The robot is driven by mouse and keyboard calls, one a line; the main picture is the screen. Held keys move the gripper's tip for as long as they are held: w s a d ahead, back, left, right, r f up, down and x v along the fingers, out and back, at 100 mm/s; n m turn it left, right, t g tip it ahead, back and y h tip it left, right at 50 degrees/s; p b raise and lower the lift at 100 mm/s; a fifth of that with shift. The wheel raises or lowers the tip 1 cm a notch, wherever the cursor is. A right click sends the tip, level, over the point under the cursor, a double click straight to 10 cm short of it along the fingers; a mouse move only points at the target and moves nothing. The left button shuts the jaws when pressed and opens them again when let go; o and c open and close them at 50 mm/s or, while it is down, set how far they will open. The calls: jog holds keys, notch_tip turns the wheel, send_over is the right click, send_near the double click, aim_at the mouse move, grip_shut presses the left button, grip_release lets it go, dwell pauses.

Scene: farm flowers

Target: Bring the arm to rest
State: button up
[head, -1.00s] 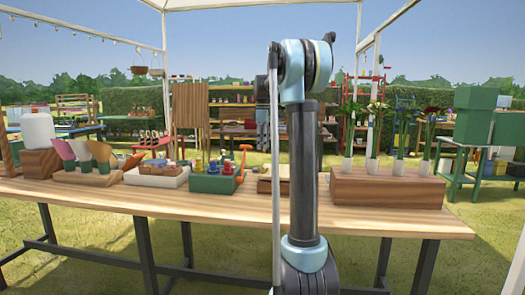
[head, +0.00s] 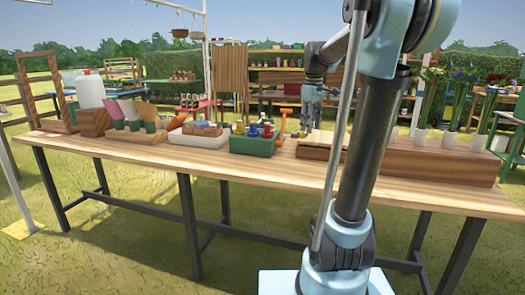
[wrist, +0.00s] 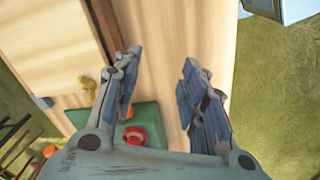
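My gripper (head: 311,112) hangs above the back of the wooden table (head: 130,150), just right of the green tray (head: 250,146), with my arm folded over beyond the upright link. In the wrist view my gripper (wrist: 160,85) is open. Its two blue-grey fingers stand apart with nothing between them, only bare tabletop below. The green tray shows by the left finger in the wrist view (wrist: 113,117), with a red round item (wrist: 134,135) in it. Part of the tray is hidden by my gripper.
A white tray (head: 205,141), potted packets (head: 128,113) and a white container (head: 91,92) stand to the left. A long wooden block (head: 440,163) with flower stems in white holders is on the right. The front strip of the table is clear.

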jog(key=s+f+m, duration=0.2)
jog(key=s+f, duration=0.2)
jog(key=s, duration=0.3)
jog(key=s+f+m, duration=0.2)
jog(key=s+f, duration=0.3)
jog(key=s, duration=0.3)
jog(key=shift+t, duration=0.3)
jog(key=s+f+m, duration=0.1)
jog(key=s+f, duration=0.3)
jog(key=s+f+m, duration=0.2)
jog(key=s+f, duration=0.2)
jog(key=f, duration=0.1)
jog(key=s+f+m, duration=0.2)
jog(key=s+f, duration=0.2)
jog(key=f, duration=0.1)
jog(key=shift+s+t, duration=0.1)
jog(key=shift+t, duration=0.3)
jog(key=shift+c, duration=0.3)
jog(key=shift+s+f, duration=0.1)
jog(key=shift+c, duration=0.4)
jog(key=shift+d, duration=0.15)
